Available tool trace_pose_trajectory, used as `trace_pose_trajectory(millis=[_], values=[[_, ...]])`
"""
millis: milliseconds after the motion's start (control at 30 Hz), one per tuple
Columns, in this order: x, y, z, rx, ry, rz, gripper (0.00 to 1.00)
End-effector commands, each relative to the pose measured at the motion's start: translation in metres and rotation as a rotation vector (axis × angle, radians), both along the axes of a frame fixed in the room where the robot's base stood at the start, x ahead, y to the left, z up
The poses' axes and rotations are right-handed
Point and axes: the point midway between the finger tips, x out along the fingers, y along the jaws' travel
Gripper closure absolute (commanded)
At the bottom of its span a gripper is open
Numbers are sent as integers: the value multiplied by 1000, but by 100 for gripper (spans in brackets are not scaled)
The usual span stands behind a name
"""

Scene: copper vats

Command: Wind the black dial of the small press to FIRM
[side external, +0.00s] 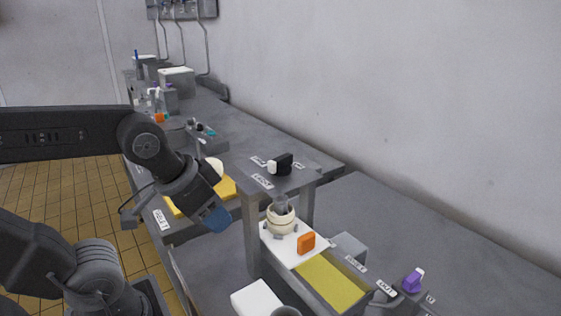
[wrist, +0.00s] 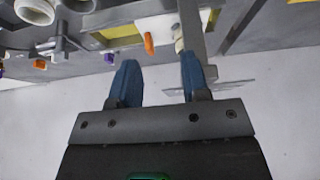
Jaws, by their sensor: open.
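The small press (side external: 318,170) is a grey table-like frame with a flat top plate on posts. Its black dial (side external: 284,163) sits on that plate, with a white end pointing left. I cannot make out the dial in the wrist view.
A cream round pot (side external: 281,217) stands under the press plate on a white board. An orange block (side external: 306,243), a yellow pad (side external: 331,283) and a purple knob (side external: 413,280) are in front. A yellow board (side external: 226,189) lies behind my gripper. The right bench by the wall is clear.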

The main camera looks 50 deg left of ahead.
Motion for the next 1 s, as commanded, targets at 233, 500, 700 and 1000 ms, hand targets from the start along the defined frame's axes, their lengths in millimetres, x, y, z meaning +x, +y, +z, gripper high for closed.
trace_pose_trajectory(millis=[233,500,700,1000], values=[[6,1,8,-1,14,6,57],[61,12,78,-11,161,60,57],[112,25,126,-23,296,110,57],[167,44,163,-41,456,168,57]])
